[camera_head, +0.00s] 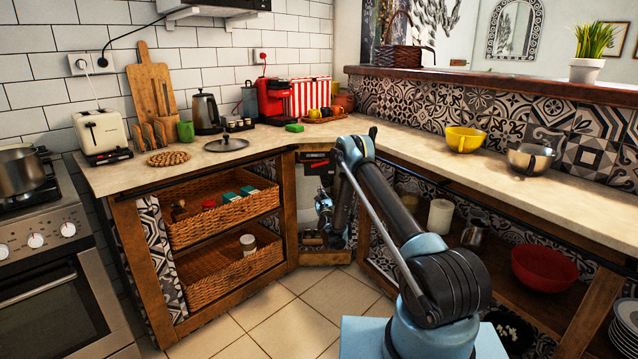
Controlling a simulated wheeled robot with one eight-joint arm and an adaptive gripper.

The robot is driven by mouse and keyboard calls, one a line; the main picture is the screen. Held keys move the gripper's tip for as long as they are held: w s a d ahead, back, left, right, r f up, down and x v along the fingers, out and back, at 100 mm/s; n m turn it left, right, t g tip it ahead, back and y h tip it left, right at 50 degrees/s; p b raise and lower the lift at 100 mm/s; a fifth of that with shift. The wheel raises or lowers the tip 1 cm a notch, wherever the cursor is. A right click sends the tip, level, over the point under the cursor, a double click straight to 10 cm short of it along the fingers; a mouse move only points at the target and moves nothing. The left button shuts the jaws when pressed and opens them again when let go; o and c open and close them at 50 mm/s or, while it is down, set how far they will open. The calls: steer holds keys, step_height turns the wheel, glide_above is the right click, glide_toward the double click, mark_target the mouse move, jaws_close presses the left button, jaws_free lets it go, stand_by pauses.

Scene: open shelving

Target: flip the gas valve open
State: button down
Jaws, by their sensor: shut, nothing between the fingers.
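My arm reaches into the open corner section of the shelving. My gripper (335,238) is small and dark there, low in the opening, shut with nothing visible in it. A small grey-blue fitting (323,204) shows just left of my arm, in front of a pale panel (308,185); it may be part of the gas valve, but it is too small to tell. I cannot make out the valve's lever or its position. My arm hides the right part of the opening, and I cannot tell whether my gripper touches anything.
Wooden posts frame the narrow opening. Wicker drawers (222,212) stand to its left, and a shelf with a red bowl (543,268) to its right. The countertop (270,142) overhangs it. A stove (50,260) stands far left. The tiled floor (275,322) in front is clear.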

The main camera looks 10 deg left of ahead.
steer(key=shift+w+a+r, duration=0.55)
steer(key=shift+w+r, duration=0.5)
steer(key=shift+w, duration=0.45)
steer(key=shift+w+a+r, duration=0.5)
steer(key=shift+w+r, duration=0.5)
steer(key=shift+w, duration=0.55)
steer(key=shift+w+a+r, duration=0.55)
steer(key=shift+w+r, duration=0.5)
steer(key=shift+w, duration=0.45)
